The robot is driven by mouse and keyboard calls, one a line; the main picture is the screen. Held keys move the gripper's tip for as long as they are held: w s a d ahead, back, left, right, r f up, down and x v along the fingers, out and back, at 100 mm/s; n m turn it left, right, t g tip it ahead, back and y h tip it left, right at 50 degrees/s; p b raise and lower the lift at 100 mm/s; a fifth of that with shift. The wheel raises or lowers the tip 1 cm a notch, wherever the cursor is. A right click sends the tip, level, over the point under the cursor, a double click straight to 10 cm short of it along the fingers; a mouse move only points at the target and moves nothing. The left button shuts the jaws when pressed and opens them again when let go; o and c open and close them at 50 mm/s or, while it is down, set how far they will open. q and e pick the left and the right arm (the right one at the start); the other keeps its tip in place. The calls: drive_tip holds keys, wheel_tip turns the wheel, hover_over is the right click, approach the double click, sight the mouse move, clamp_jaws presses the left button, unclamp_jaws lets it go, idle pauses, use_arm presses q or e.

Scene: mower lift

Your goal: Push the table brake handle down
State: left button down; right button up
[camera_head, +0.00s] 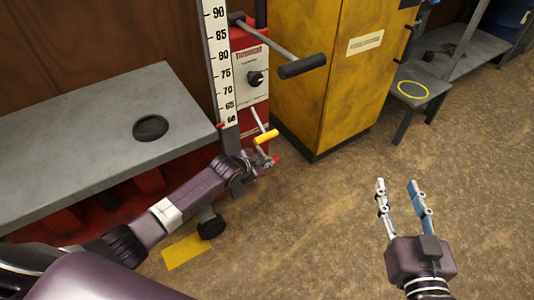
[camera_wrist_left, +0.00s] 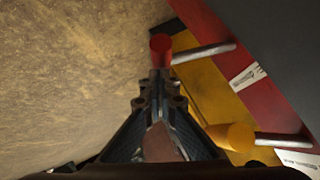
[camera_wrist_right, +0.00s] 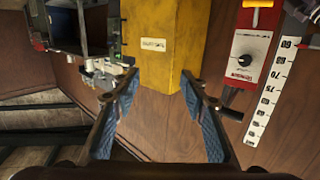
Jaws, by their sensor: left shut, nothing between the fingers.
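The mower lift's red column (camera_head: 250,80) carries several levers. A lever with a red knob (camera_wrist_left: 160,48) on a metal rod and one with a yellow grip (camera_wrist_left: 231,136) show in the left wrist view. In the head view the yellow grip (camera_head: 266,136) sits just above the red knob (camera_head: 277,159). I cannot tell from markings which lever is the table brake. My left gripper (camera_head: 268,162) is shut and empty, its tips right beside the red knob; contact is unclear. My right gripper (camera_head: 397,185) is open and empty over the floor, away from the lift.
A grey lift table (camera_head: 80,130) lies at the left. A black handle (camera_head: 302,66) on a metal bar juts out above the yellow grip. A yellow cabinet (camera_head: 335,60) stands behind, with a grey bench (camera_head: 425,88) to its right. The floor around my right gripper is clear.

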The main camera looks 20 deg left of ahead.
use_arm(q)
drive_tip(key=shift+m+t+y, duration=0.3)
drive_tip(key=shift+t+y, duration=0.1)
drive_tip(key=f, duration=0.5)
drive_tip(key=shift+w+a+b, duration=0.1)
drive_tip(key=shift+a+b, duration=0.2)
use_arm(e)
drive_tip(key=r, duration=0.1)
drive_tip(key=r+t, duration=0.1)
drive_tip(key=r, duration=0.1)
drive_tip(key=shift+a+y, duration=0.2)
drive_tip(key=shift+y, duration=0.1)
